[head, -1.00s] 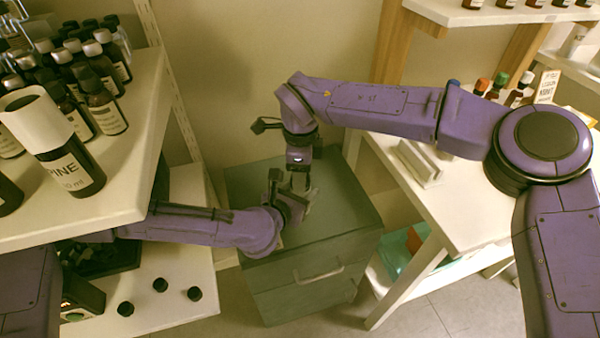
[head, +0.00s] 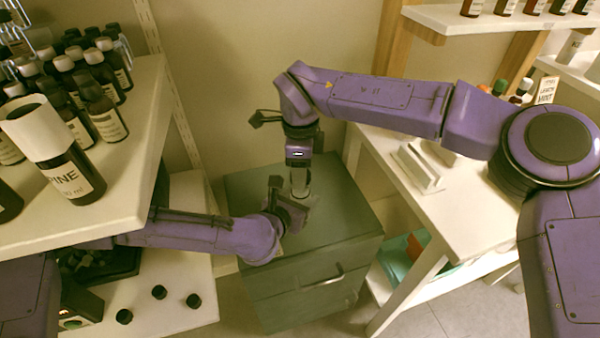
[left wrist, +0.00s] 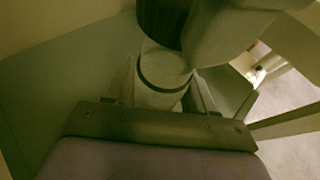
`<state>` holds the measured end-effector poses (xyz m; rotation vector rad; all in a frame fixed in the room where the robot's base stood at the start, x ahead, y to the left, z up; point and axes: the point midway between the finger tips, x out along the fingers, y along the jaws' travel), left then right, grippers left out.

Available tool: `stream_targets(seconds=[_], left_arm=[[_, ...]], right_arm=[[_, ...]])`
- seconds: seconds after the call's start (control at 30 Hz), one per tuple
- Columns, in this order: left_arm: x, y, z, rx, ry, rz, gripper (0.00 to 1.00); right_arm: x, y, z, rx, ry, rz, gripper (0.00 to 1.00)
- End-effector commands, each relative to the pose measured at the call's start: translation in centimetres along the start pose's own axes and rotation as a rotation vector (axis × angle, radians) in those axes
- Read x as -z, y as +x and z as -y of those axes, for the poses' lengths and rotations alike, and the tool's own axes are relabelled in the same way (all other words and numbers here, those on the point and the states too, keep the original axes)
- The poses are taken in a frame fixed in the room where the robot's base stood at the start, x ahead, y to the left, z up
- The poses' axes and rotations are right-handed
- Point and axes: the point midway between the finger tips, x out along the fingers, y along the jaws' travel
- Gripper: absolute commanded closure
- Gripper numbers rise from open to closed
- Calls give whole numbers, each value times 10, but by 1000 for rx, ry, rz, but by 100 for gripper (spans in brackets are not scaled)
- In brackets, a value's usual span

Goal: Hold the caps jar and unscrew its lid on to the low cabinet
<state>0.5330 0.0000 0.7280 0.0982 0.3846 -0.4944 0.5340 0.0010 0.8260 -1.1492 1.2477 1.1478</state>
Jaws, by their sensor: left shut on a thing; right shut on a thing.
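The low cabinet (head: 345,222) is grey-green with a drawer, at the middle of the head view. My left gripper (head: 291,208) is low above its top, shut on the caps jar. In the left wrist view the jar (left wrist: 160,92) is a pale cylinder with a dark ring near its top, between the fingers. My right gripper (head: 301,190) points down from above, directly over the left one, and is shut. A dark round piece (left wrist: 163,18), apparently the lid, shows beside its pale finger. The jar is mostly hidden in the head view, and whether lid and jar touch is unclear.
A shelf (head: 120,205) with many dark bottles, including a large PINE bottle (head: 72,172), stands at left. Several black caps (head: 159,292) lie on the lower shelf. A white table (head: 425,205) with a holder stands at right. The cabinet's front top is bare.

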Motion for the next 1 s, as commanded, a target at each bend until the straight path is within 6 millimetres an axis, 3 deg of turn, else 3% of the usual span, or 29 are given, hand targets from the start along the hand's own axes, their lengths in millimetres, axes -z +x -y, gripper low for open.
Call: stream_targets(seconds=[0.13, 0.33, 0.37, 0.43, 0.47, 0.77, 0.87, 1.0], left_arm=[[0, 0, 0, -1, 0, 0, 100], [0, 0, 0, -1, 0, 0, 100], [0, 0, 0, -1, 0, 0, 42], [0, 0, 0, -1, 0, 0, 19], [0, 0, 0, -1, 0, 0, 15], [0, -2, 0, 0, 0, 0, 15], [0, -15, -1, -1, -1, 0, 15], [0, -50, -1, -1, -1, 0, 15]], right_arm=[[0, -24, 0, 3, 1, 2, 89], [0, -27, 0, 0, -1, 1, 89], [0, -27, 0, 0, -1, 1, 89], [0, -27, 0, 0, -1, 1, 89], [0, -27, 0, 0, -1, 1, 89], [0, -27, 0, 0, -1, 0, 89], [0, -26, 0, 0, -1, 1, 89], [0, -24, 0, 1, -1, 1, 89]])
